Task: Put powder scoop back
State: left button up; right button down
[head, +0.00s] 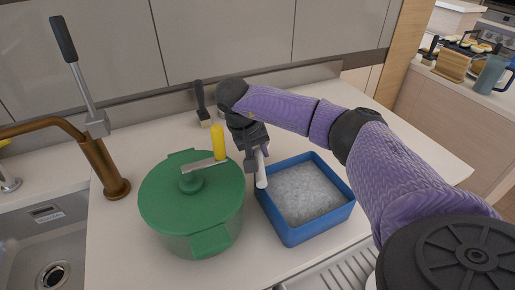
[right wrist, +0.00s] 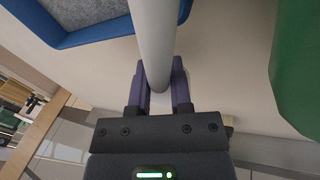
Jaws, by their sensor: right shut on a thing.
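My right gripper (head: 252,158) is shut on the pale, rod-like handle of the powder scoop (head: 261,172), between the green pot-like container and the blue box. In the right wrist view the handle (right wrist: 153,40) passes between the fingers (right wrist: 158,85) and runs out of the top of the picture. I cannot make out the scoop's bowl. The blue box (head: 322,219) holds pale grainy powder (head: 306,190), and its rim also shows in the wrist view (right wrist: 85,36). In the head view the scoop's lower end is by the box's left rim. My left gripper is not in view.
A green lidded container (head: 178,215) with a yellow-handled crank (head: 218,143) stands just left of the box. A brush-like tool (head: 201,102) stands by the wall. A bronze faucet (head: 103,168) and sink (head: 45,245) are at left. Counter right of the box is clear.

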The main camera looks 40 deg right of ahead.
jog(key=shift+f, duration=0.45)
jog(key=c, duration=0.5)
grip_release()
jog(key=shift+c, duration=0.2)
jog(key=p+v, duration=0.2)
jog(key=v, duration=1.1)
jog(key=shift+d+p, duration=0.15)
jog(key=shift+p, duration=0.25)
jog(key=shift+r, duration=0.1)
